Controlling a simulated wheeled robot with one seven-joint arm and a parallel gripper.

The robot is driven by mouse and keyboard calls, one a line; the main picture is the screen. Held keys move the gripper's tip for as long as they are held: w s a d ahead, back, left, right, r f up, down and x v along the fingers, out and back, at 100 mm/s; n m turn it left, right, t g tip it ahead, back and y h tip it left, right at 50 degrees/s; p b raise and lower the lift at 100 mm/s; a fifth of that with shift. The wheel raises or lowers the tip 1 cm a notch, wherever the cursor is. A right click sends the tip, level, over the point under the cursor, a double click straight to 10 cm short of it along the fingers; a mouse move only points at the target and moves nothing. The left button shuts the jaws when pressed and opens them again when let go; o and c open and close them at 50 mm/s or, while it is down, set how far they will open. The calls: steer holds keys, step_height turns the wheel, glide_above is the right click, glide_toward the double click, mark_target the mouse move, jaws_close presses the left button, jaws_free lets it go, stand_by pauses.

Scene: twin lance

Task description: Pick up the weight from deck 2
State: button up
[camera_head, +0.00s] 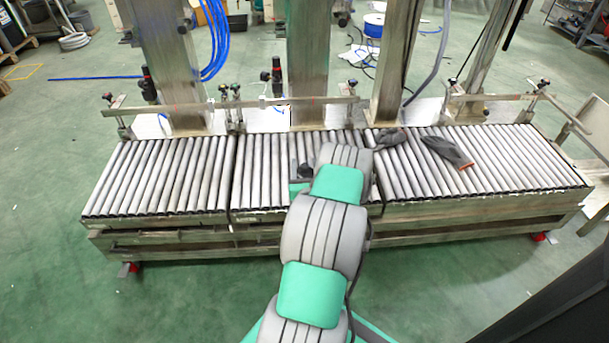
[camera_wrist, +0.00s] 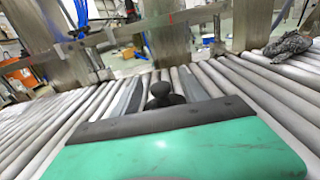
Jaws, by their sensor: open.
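The weight (camera_wrist: 165,94), a dark piece with a round knob on top, stands on the rollers just ahead of my gripper in the wrist view. My gripper (camera_wrist: 161,78) is open, with one grey finger on each side of the weight; I cannot tell whether either finger touches it. The weight's lower part is hidden behind the gripper's green and black body. In the head view a small dark shape at the gripper's end is probably the weight, largely hidden by my arm. The middle roller deck (camera_head: 262,172) lies under my gripper.
Roller decks extend left (camera_head: 155,178) and right (camera_head: 510,160). Dark gloves (camera_head: 447,152) lie on the right deck; another (camera_head: 390,138) lies nearer my arm. A metal rail (camera_head: 190,108) and upright columns (camera_head: 308,60) stand behind the rollers. The left deck looks clear.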

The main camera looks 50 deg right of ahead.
jaws_close()
stand_by(0.4)
stand_by(0.9)
steer(key=shift+r, duration=0.15)
